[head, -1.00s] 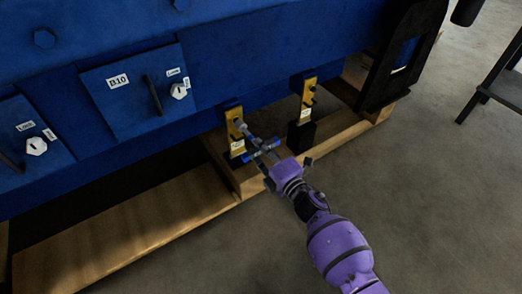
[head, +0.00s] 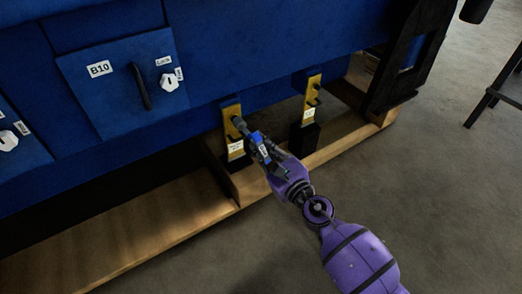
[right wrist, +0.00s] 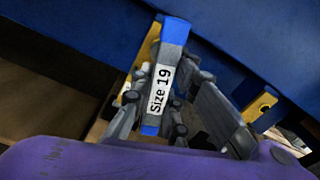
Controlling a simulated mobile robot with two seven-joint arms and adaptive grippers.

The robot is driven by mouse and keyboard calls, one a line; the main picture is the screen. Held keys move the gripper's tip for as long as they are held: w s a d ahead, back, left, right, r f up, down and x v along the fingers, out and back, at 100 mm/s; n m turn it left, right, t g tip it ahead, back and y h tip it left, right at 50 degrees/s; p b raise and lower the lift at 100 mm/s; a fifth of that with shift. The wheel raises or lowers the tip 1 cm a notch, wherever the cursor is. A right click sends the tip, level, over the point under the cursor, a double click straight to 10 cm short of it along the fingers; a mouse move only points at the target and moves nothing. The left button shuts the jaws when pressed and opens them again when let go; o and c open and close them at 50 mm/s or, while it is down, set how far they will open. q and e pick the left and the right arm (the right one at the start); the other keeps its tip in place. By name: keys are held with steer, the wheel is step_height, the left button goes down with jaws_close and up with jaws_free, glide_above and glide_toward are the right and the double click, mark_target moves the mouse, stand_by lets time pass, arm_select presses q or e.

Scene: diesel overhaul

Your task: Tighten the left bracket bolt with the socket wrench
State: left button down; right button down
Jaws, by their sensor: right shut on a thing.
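The left bracket (head: 231,111) is a yellow plate on the lower edge of the blue engine block, with a white label at its lower end. My right gripper (head: 268,157) is shut on the socket wrench (head: 258,139), which has a blue and grey handle. The wrench's dark socket end (head: 239,122) reaches the upper part of the left bracket, where it hides the bolt; I cannot tell how fully it is seated. In the right wrist view the wrench (right wrist: 161,88) sits between the grey fingers and reads "Size 19". My left gripper is not in view.
A second yellow bracket (head: 312,98) stands to the right. A wooden pallet beam (head: 110,240) runs below the engine. A panel marked B10 (head: 110,95) has a dark handle and a white knob. A dark stand (head: 500,92) is at the right; the floor in front is clear.

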steer(key=n, duration=0.2)
steer(key=shift+r+n, duration=0.15)
steer(key=shift+n, duration=0.25)
steer(key=shift+a, duration=0.1)
